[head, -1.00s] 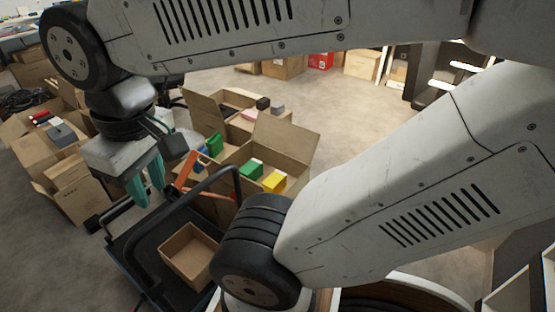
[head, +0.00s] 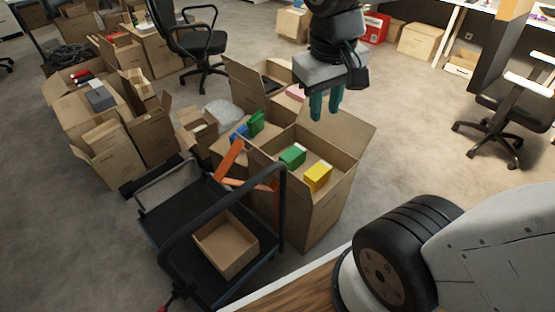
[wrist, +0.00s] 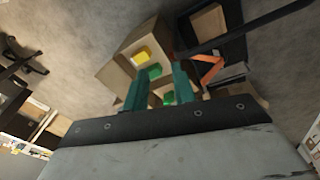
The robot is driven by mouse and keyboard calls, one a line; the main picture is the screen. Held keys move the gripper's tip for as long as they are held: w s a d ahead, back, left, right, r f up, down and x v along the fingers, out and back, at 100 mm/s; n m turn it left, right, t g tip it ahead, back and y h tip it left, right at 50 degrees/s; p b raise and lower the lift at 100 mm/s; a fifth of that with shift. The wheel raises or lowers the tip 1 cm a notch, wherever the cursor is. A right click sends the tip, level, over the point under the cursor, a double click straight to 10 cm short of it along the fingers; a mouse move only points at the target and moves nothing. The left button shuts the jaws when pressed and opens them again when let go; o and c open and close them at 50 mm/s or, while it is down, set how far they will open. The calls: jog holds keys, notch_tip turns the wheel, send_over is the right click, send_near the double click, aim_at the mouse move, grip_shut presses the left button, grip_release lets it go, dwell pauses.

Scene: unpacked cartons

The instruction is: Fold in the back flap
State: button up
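An open brown carton (head: 322,217) holds a green box (head: 292,156) and a yellow box (head: 317,176). Its far flap (head: 349,130) stands raised and leans outward to the right. My gripper (head: 325,115) hangs with teal fingers pointing down, in front of the far edge of the carton in the head view. The fingers are apart with nothing between them. In the wrist view my gripper (wrist: 157,78) shows over the carton, with the yellow box (wrist: 142,54) in sight and the raised flap (wrist: 117,77) at left. I cannot tell the exact height above the flap.
A black trolley (head: 180,218) with a small open box (head: 226,246) stands left of the carton. An orange piece (head: 229,159) lies between them. More cartons (head: 150,135) crowd the left. Office chairs (head: 190,40) stand behind. Floor to the right (head: 420,160) is clear.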

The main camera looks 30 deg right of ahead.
jog(key=w+d+f+h, duration=0.1)
jog(key=w+f, duration=0.3)
jog(key=w, duration=0.3)
jog(key=w+d+f, duration=0.1)
jog(key=w+f, duration=0.3)
jog(key=w, duration=0.4)
jog(key=n, duration=0.4)
send_over(271, 161)
jog(key=a, duration=0.2)
jog(key=s+a+f+x, duration=0.1)
jog(key=a+x, duration=0.2)
jog(key=x, duration=1.1)
jog(key=s+a+x, duration=0.1)
jog(key=a+x, duration=0.1)
jog(key=x, duration=1.3)
jog(key=shift+h, duration=0.3)
jog(key=x, duration=0.8)
jog(key=shift+s+a+f, duration=0.1)
jog(key=shift+f, duration=0.2)
grip_shut()
